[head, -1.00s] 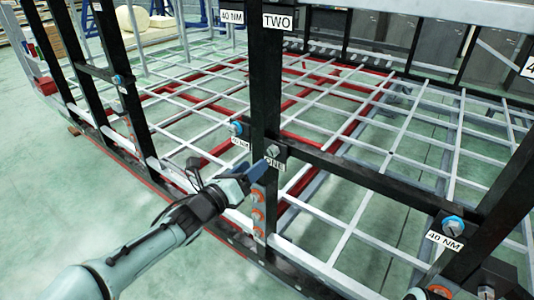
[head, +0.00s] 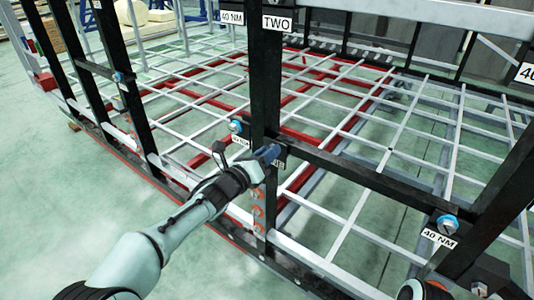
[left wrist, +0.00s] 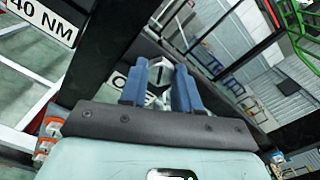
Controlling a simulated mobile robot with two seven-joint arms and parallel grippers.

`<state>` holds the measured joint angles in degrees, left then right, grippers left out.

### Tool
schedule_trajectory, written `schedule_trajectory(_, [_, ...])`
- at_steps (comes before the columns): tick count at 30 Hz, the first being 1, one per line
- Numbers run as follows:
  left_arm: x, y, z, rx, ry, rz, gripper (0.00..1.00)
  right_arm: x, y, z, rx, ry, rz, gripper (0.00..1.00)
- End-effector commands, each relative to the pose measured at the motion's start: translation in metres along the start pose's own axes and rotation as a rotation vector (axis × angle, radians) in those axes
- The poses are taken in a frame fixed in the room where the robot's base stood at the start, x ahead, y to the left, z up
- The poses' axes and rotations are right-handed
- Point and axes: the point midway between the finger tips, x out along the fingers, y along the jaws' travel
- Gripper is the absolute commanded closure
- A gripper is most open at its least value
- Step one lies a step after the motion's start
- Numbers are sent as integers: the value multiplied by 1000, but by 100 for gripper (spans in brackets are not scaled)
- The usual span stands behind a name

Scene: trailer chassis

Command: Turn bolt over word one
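My left gripper (head: 268,154) reaches in from the left to the black upright post, with its blue fingers at the bolt over the word ONE. In the left wrist view the two fingers (left wrist: 160,88) stand apart, one on each side of the pale bolt head (left wrist: 160,70). I cannot tell whether they touch it. In the head view the gripper hides this bolt. The ONE label (head: 280,164) is partly covered by the gripper; its letter O shows in the left wrist view (left wrist: 118,83).
A blue-ringed bolt (head: 235,126) with a label is left of the post. Another (head: 447,224) sits over a 40 NM label (head: 438,239) at right. The TWO label (head: 277,23) is higher up. Black crossbars and the grey grid (head: 390,150) surround the post.

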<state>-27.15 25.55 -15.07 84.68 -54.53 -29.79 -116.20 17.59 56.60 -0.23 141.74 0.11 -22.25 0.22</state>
Motion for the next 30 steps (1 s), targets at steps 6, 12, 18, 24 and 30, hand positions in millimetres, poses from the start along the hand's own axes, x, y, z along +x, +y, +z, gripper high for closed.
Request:
schedule_trajectory(6, [0, 0, 0, -11, 0, 0, 99, 0, 0, 0, 0, 0, 0, 13])
schedule_trajectory(12, [0, 1, 0, -78, -1, 1, 99, 2, 0, -1, 0, 2, 0, 13])
schedule_trajectory(18, [0, 2, 0, -217, -1, 1, 99, 3, 0, -2, -1, 5, -1, 13])
schedule_trajectory(24, [0, 2, 0, -404, -1, 1, 99, 4, 0, -2, -1, 7, -2, 13])
schedule_trajectory(30, [0, 2, 0, -594, -1, 0, 99, 4, 0, -2, -1, 8, -2, 13])
